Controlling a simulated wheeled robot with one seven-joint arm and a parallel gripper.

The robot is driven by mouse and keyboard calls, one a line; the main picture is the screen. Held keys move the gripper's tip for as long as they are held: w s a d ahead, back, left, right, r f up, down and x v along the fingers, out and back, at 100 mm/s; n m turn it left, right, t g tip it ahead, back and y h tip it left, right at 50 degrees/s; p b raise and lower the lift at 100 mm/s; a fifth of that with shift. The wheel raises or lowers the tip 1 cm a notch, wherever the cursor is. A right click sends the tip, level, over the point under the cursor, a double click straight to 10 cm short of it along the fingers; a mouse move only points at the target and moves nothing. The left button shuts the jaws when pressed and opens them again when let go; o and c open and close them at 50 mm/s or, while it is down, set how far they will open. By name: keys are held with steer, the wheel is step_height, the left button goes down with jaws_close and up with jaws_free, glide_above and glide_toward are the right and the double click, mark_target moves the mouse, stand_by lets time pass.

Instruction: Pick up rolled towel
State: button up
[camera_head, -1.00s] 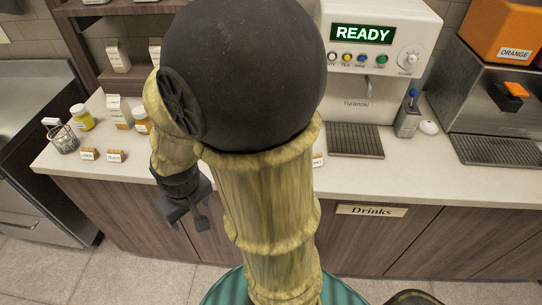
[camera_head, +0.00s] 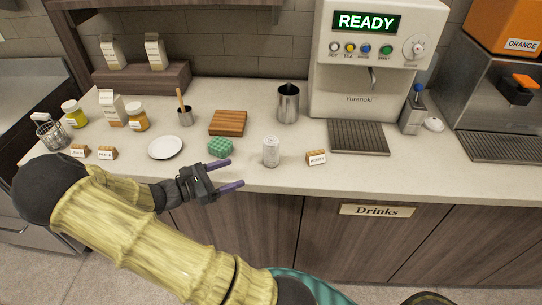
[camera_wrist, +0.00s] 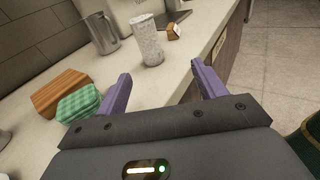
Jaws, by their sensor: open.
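The rolled towel (camera_head: 220,147) is a small green checked bundle on the counter, in front of a wooden block. It also shows at the left in the wrist view (camera_wrist: 79,104), beside the left finger. My gripper (camera_head: 231,173) is open and empty, with purple fingers pointing right. In the head view it is at the counter's front edge, just in front of the towel. In the wrist view (camera_wrist: 162,88) the towel lies outside the fingers, not between them. I cannot tell whether the left finger touches it.
A can (camera_head: 271,151) stands to the right of the towel, ahead of the fingers. The wooden block (camera_head: 228,122) and a metal cup (camera_head: 288,103) are behind. A white plate (camera_head: 165,147) lies left. A small label block (camera_head: 316,158) sits right of the can.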

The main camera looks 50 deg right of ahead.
mark_target(265, 152)
steer(key=shift+w+r+n+h, duration=0.4)
steer(key=shift+w+h, duration=0.1)
steer(key=shift+w, duration=0.15)
steer(key=p+x, duration=0.1)
steer(key=x, duration=1.1)
steer(key=shift+w+d, duration=0.1)
steer(key=shift+d, duration=0.15)
steer(key=x, duration=0.2)
steer(key=r+p+x, duration=0.1)
steer(key=x, duration=0.1)
steer(key=shift+w+d, duration=0.15)
steer(key=shift+d, duration=0.45)
